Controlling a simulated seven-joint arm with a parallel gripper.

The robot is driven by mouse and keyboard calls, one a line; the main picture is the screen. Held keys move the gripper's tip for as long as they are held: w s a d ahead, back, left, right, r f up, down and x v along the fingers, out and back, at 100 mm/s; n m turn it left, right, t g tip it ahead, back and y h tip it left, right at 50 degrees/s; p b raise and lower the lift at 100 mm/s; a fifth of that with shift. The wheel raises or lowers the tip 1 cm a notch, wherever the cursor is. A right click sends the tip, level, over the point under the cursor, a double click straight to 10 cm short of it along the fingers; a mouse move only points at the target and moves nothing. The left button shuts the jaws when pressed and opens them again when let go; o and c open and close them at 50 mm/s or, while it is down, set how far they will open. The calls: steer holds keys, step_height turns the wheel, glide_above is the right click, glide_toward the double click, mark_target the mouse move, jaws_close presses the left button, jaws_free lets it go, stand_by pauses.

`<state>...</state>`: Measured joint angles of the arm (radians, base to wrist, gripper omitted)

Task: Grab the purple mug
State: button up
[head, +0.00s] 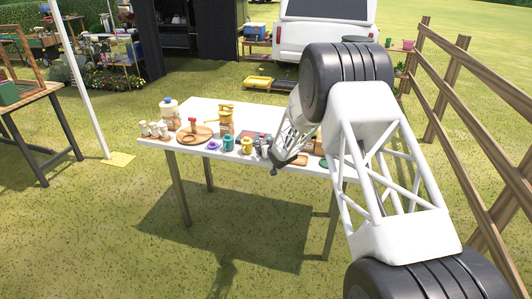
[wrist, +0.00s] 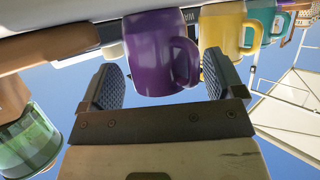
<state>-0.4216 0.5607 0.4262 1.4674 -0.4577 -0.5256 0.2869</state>
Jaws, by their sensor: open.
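The purple mug (wrist: 152,55) fills the middle of the wrist view, which is upside down, with its handle toward the right. My gripper (wrist: 162,78) is open, with one dark padded finger on each side of the mug. The right finger is close to the handle; I cannot tell whether either finger touches it. The mug looks upright on the white table. In the head view my arm reaches over the table (head: 183,148) from the right, and I cannot make out the purple mug there.
A yellow mug (wrist: 226,30) and a teal mug (wrist: 270,18) stand beside the purple one. A green glass jar (wrist: 30,140) is on the other side. In the head view, a small purple item (head: 213,145), a round wooden board (head: 203,137) and several small white containers are farther left.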

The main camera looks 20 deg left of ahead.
steer(key=shift+w+a+f, duration=0.25)
steer(key=shift+w+a, duration=0.15)
steer(key=shift+w, duration=0.15)
steer(key=c, duration=1)
steer(key=shift+c, duration=0.2)
steer(key=shift+r, duration=0.15)
steer(key=shift+r, duration=1.45)
steer(key=shift+s+d+r, duration=0.15)
steer(key=shift+s+r, duration=0.05)
steer(key=shift+s, duration=0.1)
steer(key=s+d, duration=0.3)
steer(key=s, duration=0.4)
steer(key=s+d+r, duration=0.1)
steer(key=s+d, duration=0.2)
steer(key=s, duration=0.3)
steer(key=shift+s+d+r, duration=0.2)
steer(key=shift+s+d, duration=0.15)
steer(key=shift+s, duration=0.05)
